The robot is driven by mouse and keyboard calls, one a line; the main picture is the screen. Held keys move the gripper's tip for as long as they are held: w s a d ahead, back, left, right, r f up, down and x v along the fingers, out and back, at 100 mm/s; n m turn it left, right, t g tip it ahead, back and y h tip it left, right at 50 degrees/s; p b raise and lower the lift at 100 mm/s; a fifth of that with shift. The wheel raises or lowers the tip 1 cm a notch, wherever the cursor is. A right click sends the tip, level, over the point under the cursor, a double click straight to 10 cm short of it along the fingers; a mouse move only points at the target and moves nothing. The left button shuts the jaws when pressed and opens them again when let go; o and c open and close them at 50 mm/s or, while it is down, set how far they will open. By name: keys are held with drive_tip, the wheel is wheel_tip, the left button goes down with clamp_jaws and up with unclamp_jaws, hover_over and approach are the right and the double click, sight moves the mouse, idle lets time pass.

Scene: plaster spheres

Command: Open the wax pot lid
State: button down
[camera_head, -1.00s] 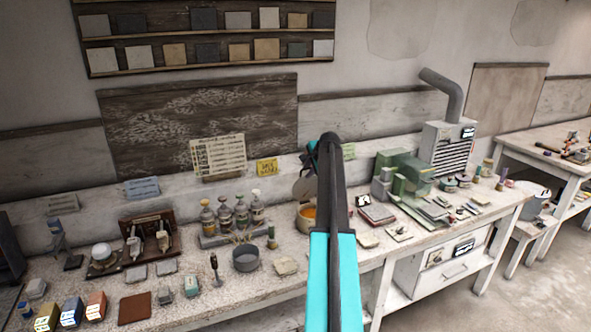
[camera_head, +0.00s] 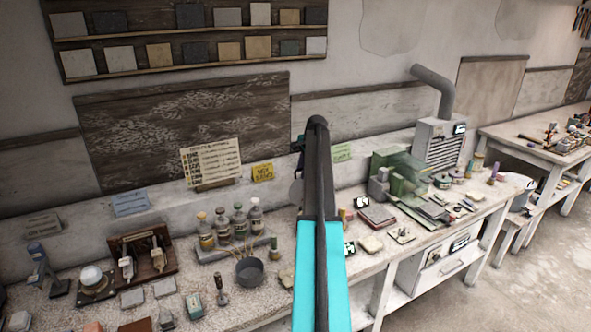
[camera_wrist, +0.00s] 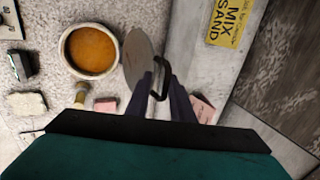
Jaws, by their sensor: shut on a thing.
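The wax pot (camera_wrist: 90,50) is a pale round pot with orange wax in it, its mouth uncovered in the wrist view. The lid (camera_wrist: 136,57), a grey disc with a black handle (camera_wrist: 161,82), stands tilted up beside the pot's right rim. My gripper (camera_wrist: 160,76) is shut on the lid's handle, its two dark fingers reaching up from below. In the head view a sliver of the lid (camera_head: 296,190) shows left of my arm, which hides the pot. Whether the lid is hinged to the pot is unclear.
A grey bowl (camera_head: 249,272) and several bottles (camera_head: 231,224) stand left of my arm on the bench. A green machine (camera_head: 397,178) and flat pads lie to the right. A yellow sign (camera_wrist: 229,20) and the wall are close to the lid.

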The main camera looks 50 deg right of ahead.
drive_tip(key=shift+s+d+f, duration=0.15)
drive_tip(key=shift+s+d, duration=0.05)
drive_tip(key=shift+d, duration=0.1)
drive_tip(key=c, duration=2)
unclamp_jaws()
drive_tip(key=shift+o, duration=0.5)
drive_tip(key=shift+w+d+f, duration=0.1)
drive_tip(key=shift+w+f, duration=0.05)
drive_tip(key=shift+f, duration=0.05)
drive_tip(key=shift+w+a+r, duration=0.1)
drive_tip(key=shift+a+r, duration=0.1)
drive_tip(key=shift+a, duration=0.1)
drive_tip(key=b+v, duration=0.4)
drive_tip(key=v, duration=0.9)
drive_tip(key=shift+r+b, duration=0.3)
drive_tip(key=shift+b, duration=0.05)
drive_tip(key=shift+d, duration=0.1)
